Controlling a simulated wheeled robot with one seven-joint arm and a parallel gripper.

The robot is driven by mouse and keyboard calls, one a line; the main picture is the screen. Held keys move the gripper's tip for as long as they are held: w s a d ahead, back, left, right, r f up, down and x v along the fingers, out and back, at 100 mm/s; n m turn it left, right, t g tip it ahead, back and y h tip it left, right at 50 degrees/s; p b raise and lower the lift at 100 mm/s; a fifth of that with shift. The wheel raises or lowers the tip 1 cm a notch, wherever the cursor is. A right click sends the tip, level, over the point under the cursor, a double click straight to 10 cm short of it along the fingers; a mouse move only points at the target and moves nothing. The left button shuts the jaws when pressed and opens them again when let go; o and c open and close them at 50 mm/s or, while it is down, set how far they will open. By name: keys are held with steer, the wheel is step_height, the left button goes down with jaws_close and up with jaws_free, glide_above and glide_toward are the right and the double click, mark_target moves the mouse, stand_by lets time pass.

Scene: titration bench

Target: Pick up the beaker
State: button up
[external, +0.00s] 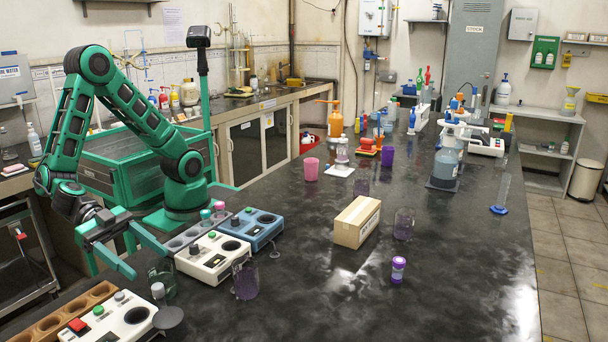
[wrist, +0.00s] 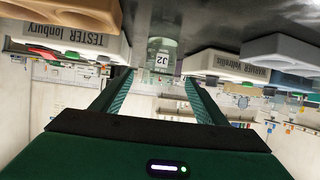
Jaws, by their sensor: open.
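I cannot tell the exact distance to the glass.
A purple-tinted glass beaker (external: 245,281) is farther right. A cardboard box (external: 356,222) and a purple-capped jar (external: 398,270) stand mid-bench. The front right bench is clear.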

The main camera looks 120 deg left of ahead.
mark_target(170, 281)
steer(key=x, duration=1)
steer(key=shift+w+d+f, duration=0.15)
steer(key=shift+w+f, duration=0.05)
steer(key=shift+w, duration=0.05)
steer(key=c, duration=1.2)
